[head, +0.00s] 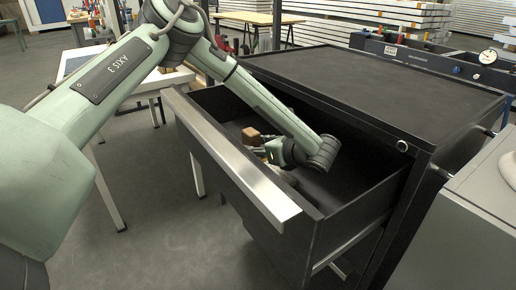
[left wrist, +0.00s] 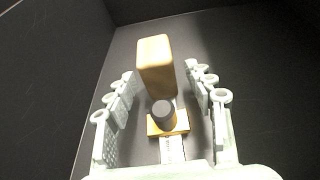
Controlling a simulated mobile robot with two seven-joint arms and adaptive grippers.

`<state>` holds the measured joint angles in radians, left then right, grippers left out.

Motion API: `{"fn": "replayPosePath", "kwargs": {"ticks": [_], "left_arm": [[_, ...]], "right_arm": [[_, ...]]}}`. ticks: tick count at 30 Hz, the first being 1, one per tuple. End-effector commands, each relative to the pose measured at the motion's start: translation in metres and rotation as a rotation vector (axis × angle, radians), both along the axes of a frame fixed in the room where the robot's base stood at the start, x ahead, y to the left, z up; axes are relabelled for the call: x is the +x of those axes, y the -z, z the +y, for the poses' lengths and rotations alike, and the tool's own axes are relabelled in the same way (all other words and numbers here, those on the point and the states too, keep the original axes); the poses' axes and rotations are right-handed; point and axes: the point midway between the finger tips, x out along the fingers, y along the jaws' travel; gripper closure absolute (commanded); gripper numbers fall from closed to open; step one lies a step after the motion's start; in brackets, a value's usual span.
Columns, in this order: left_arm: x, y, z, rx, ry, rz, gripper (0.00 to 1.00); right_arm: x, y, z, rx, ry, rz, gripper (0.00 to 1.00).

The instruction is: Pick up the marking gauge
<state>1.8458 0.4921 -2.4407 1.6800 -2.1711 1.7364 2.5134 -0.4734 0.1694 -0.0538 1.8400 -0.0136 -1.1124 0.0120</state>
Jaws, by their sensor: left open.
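The marking gauge lies inside the open drawer. In the left wrist view it shows as a tan wooden block (left wrist: 156,64), with a dark round knob on a smaller wooden piece and a pale scale strip below it. In the head view only a brown wooden end of the marking gauge (head: 250,136) shows; the rest is hidden by my gripper and the drawer front. My left gripper (head: 272,154) reaches down into the drawer. Its open fingers (left wrist: 166,80) stand on both sides of the gauge, with gaps visible. My right gripper is not in view.
The black drawer has a metal-edged front (head: 235,160) and a dark side wall (head: 365,205) close around my left arm. The cabinet top (head: 375,85) is clear. A grey box-shaped unit (head: 470,225) stands at the right. Workbenches and stacked sheets are behind.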

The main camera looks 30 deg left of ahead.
Motion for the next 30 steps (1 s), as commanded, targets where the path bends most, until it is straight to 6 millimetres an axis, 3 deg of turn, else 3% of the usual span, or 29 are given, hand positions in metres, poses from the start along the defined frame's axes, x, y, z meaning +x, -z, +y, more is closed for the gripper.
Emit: {"fn": "replayPosePath", "kwargs": {"ticks": [8,17,30], "left_arm": [[0.012,0.015,0.034,0.0,-0.001,-0.001,0.47],[0.013,0.018,0.037,-0.002,0.001,0.0,0.48],[0.013,0.018,0.037,-0.002,0.0,0.001,1.0]], "right_arm": [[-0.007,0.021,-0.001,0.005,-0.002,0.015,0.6],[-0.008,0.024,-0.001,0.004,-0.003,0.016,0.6],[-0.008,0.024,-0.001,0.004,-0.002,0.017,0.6]]}}
